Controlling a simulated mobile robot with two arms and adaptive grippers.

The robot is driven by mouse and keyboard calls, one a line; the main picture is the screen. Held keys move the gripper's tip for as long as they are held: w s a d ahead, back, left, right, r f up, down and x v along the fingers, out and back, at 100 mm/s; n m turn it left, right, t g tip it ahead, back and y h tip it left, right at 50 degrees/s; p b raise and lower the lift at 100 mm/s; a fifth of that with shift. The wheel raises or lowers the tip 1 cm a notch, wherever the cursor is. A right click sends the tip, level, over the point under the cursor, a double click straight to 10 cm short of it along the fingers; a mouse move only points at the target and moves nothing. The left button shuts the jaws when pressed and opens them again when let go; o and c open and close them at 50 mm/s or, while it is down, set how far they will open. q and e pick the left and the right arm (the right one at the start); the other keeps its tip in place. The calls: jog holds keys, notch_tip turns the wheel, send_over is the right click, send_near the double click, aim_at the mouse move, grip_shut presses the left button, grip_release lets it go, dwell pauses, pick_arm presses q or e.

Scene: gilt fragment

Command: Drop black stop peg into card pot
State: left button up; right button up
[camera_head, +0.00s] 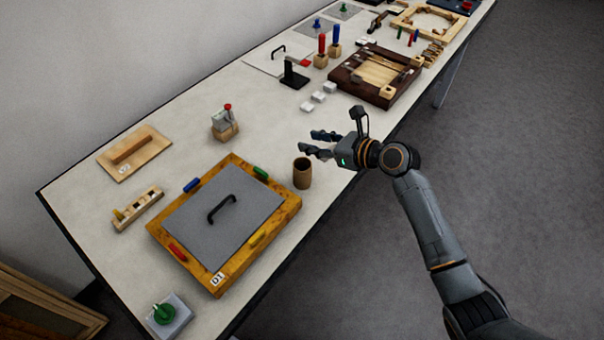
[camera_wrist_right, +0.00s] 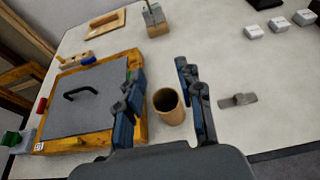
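The card pot (camera_head: 303,173) is a brown, open-topped cylinder standing upright on the table, right of the framed grey panel. It also shows in the right wrist view (camera_wrist_right: 168,107), seen between and beyond the fingers. My right gripper (camera_head: 313,143) is open above the table near the pot, and no object shows between its fingers (camera_wrist_right: 160,70). A small grey piece (camera_wrist_right: 238,100) lies flat on the table right of the pot in the wrist view. I cannot tell whether it is the black stop peg, and no other piece is clearly that peg. My left gripper is out of view.
The wooden frame (camera_head: 283,213) with a handled grey panel lies left of the pot. A small peg rack (camera_head: 138,209) and a wooden block (camera_head: 225,131) stand farther left. White blocks (camera_head: 318,97) and a dark tray (camera_head: 347,85) lie farther along the table.

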jog(key=v, duration=1.2)
jog(key=shift+f, duration=0.2)
jog(key=d+f+n+h+b, duration=0.1)
jog(key=d+f+n+h, duration=0.15)
jog(key=f, duration=0.85)
jog(key=d+f+n+h+b, duration=0.15)
jog(key=d+f, duration=0.25)
jog(key=f, duration=0.8)
jog(key=s+d+f+n+g+h, duration=0.1)
jog(key=s+d+f+n+h, duration=0.2)
jog(key=f, duration=0.5)
jog(key=s+d+f+n+g+h, duration=0.1)
jog(key=s+f+n, duration=0.1)
jog(key=s+f, duration=0.5)
jog(key=s+d+f+n+g+h+b, duration=0.25)
jog(key=s+f+n, duration=0.75)
jog(key=s+f, duration=0.8)
jog(key=s+f+n+g, duration=0.1)
jog(key=s+f+n, duration=0.2)
jog(key=s, duration=0.6)
jog(key=s+f+n+g, duration=0.1)
jog(key=s+f+n, duration=0.2)
jog(key=s, duration=0.6)
jog(key=n, duration=0.2)
jog(key=shift+d+n+b, duration=0.2)
jog(key=shift+n+b, duration=0.2)
